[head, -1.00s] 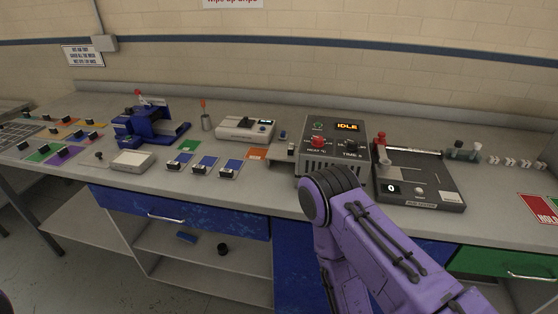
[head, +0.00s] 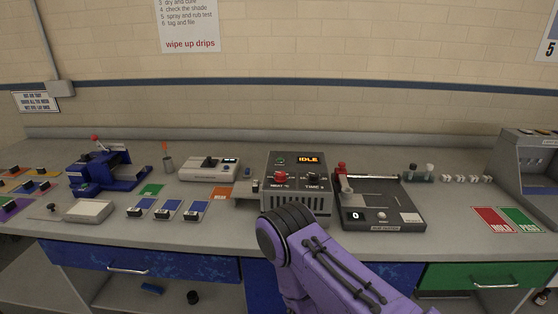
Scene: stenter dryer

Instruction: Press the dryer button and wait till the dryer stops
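The dryer (head: 295,204) is a grey box on the bench at the middle of the head view. Its display (head: 308,160) reads IDLE in orange. A small green button (head: 280,160) is at the upper left of its face. Below are a red knob (head: 280,177) labelled HEAT and a black knob (head: 314,177) labelled TIME. A purple link of my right arm rises from the lower right, in front of the dryer's lower edge. My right gripper does not show, and neither does my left arm or gripper.
A rub tester (head: 405,190) with a red-topped lever stands right of the dryer. A white device (head: 208,169), a blue press (head: 105,172) and several blue sample cards stand left. Red HOLD (head: 496,220) and green PASS (head: 522,220) mats lie at the right.

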